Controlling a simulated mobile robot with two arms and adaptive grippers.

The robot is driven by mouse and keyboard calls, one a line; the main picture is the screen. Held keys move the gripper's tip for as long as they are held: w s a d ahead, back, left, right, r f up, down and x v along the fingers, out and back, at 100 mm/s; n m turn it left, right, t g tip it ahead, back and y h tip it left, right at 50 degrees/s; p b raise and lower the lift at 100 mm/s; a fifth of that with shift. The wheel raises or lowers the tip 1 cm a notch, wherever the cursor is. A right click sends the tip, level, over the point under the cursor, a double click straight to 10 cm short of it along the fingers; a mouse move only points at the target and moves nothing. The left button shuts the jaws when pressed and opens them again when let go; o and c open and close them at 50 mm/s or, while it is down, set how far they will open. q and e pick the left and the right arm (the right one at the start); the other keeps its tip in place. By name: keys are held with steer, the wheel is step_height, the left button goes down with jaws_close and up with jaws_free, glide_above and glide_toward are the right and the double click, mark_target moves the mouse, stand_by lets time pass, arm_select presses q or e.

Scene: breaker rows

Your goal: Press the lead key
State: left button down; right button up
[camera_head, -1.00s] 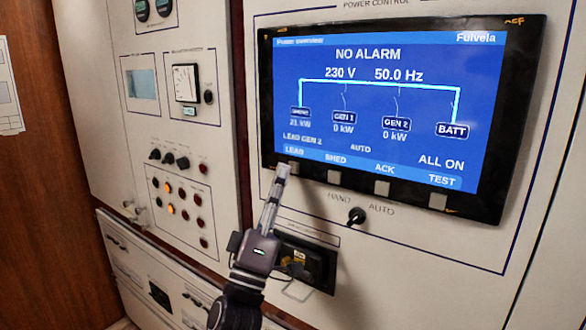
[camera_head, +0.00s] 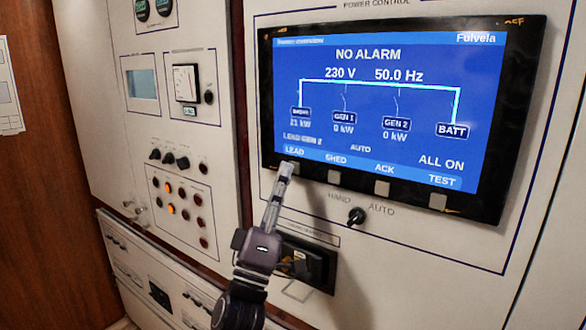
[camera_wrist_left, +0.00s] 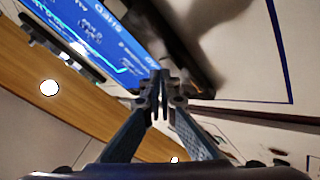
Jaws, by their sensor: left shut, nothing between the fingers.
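The panel display (camera_head: 380,110) is a black-framed blue screen reading NO ALARM, with the labels LEAD, SHED, ACK and TEST along its bottom. The lead key (camera_head: 295,168) is the small grey square below the LEAD label, mostly covered by my fingertips. My left gripper (camera_head: 286,169) is shut and empty, its tips pointing up at that key. I cannot tell whether they touch it. In the left wrist view the shut fingertips (camera_wrist_left: 160,78) are close to the display's dark frame, and the key is not discernible. My right gripper is not in view.
The other grey keys sit to the right: shed (camera_head: 334,177), ack (camera_head: 382,188) and test (camera_head: 437,202). A HAND/AUTO knob (camera_head: 356,215) is below them. A dark recessed unit (camera_head: 310,264) lies beside my gripper's body. Lamps and knobs fill the left panel.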

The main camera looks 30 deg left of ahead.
arm_select(q)
steer(key=shift+w, duration=0.45)
stand_by(0.3)
steer(key=shift+s, duration=0.85)
steer(key=s+p, duration=0.1)
steer(key=s, duration=0.4)
steer(key=shift+a, duration=0.2)
stand_by(0.9)
